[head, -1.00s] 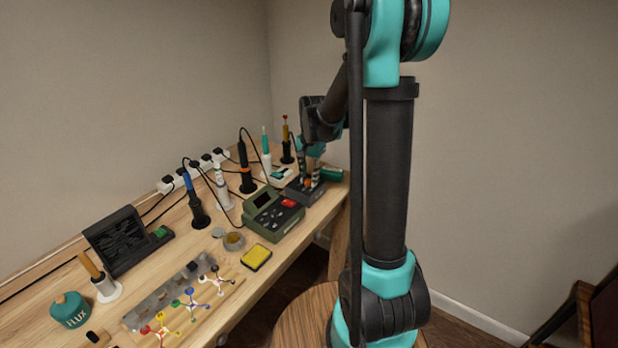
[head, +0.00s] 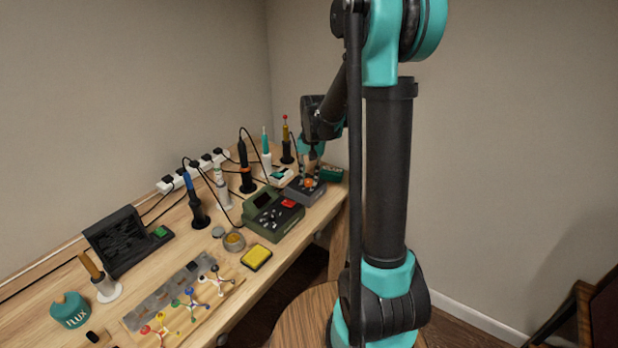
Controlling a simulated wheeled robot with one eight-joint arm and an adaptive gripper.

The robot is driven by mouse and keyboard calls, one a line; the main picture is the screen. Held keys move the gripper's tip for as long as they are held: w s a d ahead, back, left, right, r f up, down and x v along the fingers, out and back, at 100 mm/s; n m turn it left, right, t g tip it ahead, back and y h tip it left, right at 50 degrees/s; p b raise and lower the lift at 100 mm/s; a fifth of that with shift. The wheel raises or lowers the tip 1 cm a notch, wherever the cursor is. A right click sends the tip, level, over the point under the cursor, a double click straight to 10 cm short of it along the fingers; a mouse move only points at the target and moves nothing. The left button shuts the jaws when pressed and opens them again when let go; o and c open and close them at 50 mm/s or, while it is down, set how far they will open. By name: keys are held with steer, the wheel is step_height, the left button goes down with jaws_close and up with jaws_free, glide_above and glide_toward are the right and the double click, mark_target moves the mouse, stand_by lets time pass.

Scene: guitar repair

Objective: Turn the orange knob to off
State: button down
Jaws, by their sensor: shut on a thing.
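The orange knob (head: 309,183) sits on top of a small dark box (head: 298,193) at the far right end of the workbench. My gripper (head: 312,174) reaches down to it from above and is shut on the knob. The fingers are small and partly hidden at this distance, and the knob's orange shows below them. I cannot read the knob's pointer or any off mark.
A green soldering station (head: 273,214) with a red button stands just left of the dark box. A green box (head: 331,174) is close on its right. Soldering irons in stands, cables and a power strip (head: 195,170) line the back. A yellow sponge (head: 256,258) lies in front.

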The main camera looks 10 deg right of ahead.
mark_target(311, 180)
steer(key=n, duration=0.6)
steer(key=shift+n, duration=0.3)
stand_by(0.4)
steer(key=c, duration=1.3)
jaws_free()
steer(key=shift+o, duration=0.2)
step_height(311, 180, up, 12)
steer(key=shift+w+d, duration=0.15)
steer(key=shift+d, duration=0.2)
